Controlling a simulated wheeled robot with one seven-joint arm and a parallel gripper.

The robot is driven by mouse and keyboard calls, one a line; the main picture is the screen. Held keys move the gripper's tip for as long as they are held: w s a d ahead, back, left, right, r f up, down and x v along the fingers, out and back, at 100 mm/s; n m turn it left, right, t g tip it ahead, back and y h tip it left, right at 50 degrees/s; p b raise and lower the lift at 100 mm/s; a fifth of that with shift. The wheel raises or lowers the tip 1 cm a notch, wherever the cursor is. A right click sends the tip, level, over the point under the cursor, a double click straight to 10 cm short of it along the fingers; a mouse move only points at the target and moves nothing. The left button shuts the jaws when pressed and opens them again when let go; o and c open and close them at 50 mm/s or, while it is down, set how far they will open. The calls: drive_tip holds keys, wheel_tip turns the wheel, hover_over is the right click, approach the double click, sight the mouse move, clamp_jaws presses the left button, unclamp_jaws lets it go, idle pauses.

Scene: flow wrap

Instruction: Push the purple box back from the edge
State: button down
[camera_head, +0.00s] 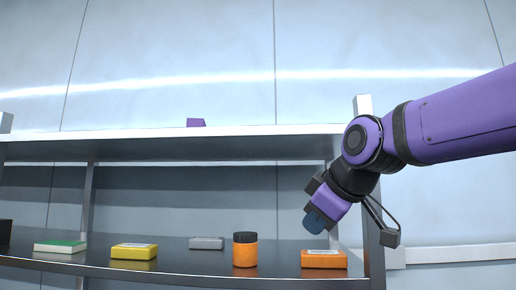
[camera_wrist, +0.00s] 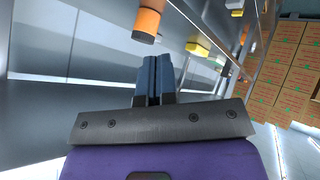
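The purple box (camera_head: 196,122) is small in the head view and sits on the top shelf board (camera_head: 120,133), its lower part hidden by the board's front edge. I cannot see it in the wrist view. My gripper (camera_head: 316,222) is well below and to the right of it, pointing down in front of the lower shelf, above the orange box (camera_head: 324,259). In the wrist view the two blue fingers of my gripper (camera_wrist: 154,75) lie against each other, shut, with nothing seen between them.
The lower shelf (camera_head: 185,262) holds an orange jar with a dark lid (camera_head: 245,252), a yellow box (camera_head: 134,251), a green-topped box (camera_head: 60,246) and a grey box (camera_head: 206,243). A shelf post (camera_head: 373,250) stands beside my gripper. Stacked cartons (camera_wrist: 290,70) show in the wrist view.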

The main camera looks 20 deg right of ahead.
drive_tip(key=s+d+f+m+g+h, duration=0.1)
drive_tip(key=s+d+f+m+g, duration=0.1)
drive_tip(key=s+f, duration=0.5)
drive_tip(key=s+d+f+m+g+h, duration=0.1)
drive_tip(key=s+d+f+m, duration=0.3)
drive_tip(key=f, duration=0.6)
drive_tip(key=s+m+g, duration=0.1)
drive_tip(key=s+m, duration=0.1)
drive_tip(key=s, duration=0.1)
drive_tip(key=shift+s+d+f+m+g, duration=0.3)
drive_tip(key=shift+s+f+m, duration=0.05)
drive_tip(key=shift+m, duration=0.05)
